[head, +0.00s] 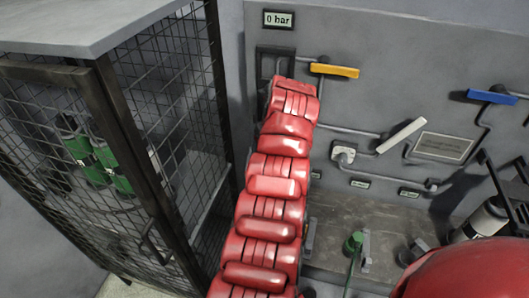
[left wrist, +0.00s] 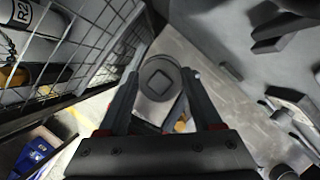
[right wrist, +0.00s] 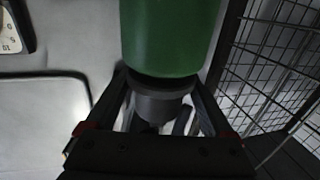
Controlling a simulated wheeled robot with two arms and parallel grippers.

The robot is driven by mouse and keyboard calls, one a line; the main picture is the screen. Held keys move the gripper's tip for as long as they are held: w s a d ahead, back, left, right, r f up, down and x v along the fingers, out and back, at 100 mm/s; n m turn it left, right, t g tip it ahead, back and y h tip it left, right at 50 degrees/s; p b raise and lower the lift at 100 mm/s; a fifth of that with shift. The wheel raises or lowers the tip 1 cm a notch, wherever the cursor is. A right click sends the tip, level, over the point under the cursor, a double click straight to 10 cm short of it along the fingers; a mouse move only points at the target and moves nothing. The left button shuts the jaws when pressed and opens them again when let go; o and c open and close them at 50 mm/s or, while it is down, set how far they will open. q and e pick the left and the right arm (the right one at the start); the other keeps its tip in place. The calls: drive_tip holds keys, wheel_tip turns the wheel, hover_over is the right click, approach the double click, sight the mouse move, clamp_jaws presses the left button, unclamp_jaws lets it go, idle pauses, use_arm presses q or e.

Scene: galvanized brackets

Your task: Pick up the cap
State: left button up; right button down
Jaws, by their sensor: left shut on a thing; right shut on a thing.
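My left gripper (left wrist: 158,100) is shut on a grey round piece with a square mark in its end face, which looks like the cap (left wrist: 158,78). My right gripper (right wrist: 165,112) is shut around the dark grey neck (right wrist: 160,98) below a green cylinder (right wrist: 170,35). In the head view my red left arm reaches up the middle toward the panel, and I cannot make out its gripper.
A wire-mesh cage (head: 150,190) with green bottles (head: 95,160) stands left. The grey wall panel (head: 410,50) carries pipes, a yellow handle (head: 335,71), a white handle (head: 401,135) and a blue handle (head: 492,97). A green-topped fitting (head: 354,242) stands on the ledge (head: 340,225).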

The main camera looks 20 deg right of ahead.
use_arm(q)
drive_tip(key=c, duration=0.4)
wheel_tip(320, 180, up, 10)
drive_tip(key=shift+r, duration=0.1)
use_arm(e)
unclamp_jaws()
drive_tip(key=shift+s+a, duration=0.1)
